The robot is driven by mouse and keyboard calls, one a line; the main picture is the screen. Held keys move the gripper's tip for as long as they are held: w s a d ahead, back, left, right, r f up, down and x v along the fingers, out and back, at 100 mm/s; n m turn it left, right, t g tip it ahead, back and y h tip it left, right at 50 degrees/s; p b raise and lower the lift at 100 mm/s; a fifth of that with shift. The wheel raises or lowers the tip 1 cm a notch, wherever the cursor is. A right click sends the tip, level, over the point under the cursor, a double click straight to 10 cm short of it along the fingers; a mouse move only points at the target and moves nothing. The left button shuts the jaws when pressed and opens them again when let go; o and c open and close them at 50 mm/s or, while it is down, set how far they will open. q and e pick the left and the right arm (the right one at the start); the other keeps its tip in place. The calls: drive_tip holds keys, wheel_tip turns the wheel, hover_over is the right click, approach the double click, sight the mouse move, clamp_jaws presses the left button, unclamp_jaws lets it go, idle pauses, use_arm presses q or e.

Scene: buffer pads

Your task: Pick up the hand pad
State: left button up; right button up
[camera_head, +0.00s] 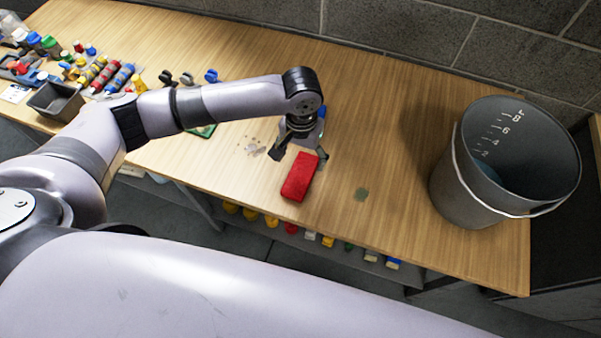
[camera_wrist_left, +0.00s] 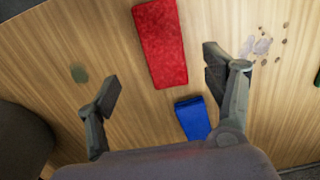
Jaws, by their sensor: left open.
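A red rectangular pad (camera_head: 299,178) lies flat on the wooden table near its front edge; it also shows in the left wrist view (camera_wrist_left: 161,42). My left gripper (camera_head: 298,156) is open and empty above the far end of the red pad, fingers pointing down. In the left wrist view, its two fingers (camera_wrist_left: 161,78) stand apart on either side of the pad's line, with no contact visible. A smaller blue pad (camera_wrist_left: 193,118) lies close to the red one; the gripper mostly hides it in the head view. My right gripper is out of view.
A grey bucket (camera_head: 462,194) stands at the table's right end. A dark tray (camera_head: 56,100) and several bottles and tools crowd the left end. A green stain (camera_head: 361,194) and a pale spill (camera_head: 254,147) mark the table. A block wall (camera_head: 400,35) runs behind.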

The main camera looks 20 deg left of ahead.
sight(299, 177)
use_arm(q)
wheel_tip(299, 177, down, 4)
drive_tip(key=shift+r, duration=0.15)
drive_tip(key=f+p, duration=0.1)
drive_tip(key=f, duration=0.3)
drive_tip(key=shift+s+a+f+p, duration=0.2)
drive_tip(key=shift+f+p, duration=0.1)
drive_tip(key=shift+p, duration=0.1)
drive_tip(key=shift+w+f, duration=0.1)
drive_tip(key=shift+f, duration=0.35)
drive_tip(key=shift+c, duration=1.3)
drive_tip(key=c, duration=0.8)
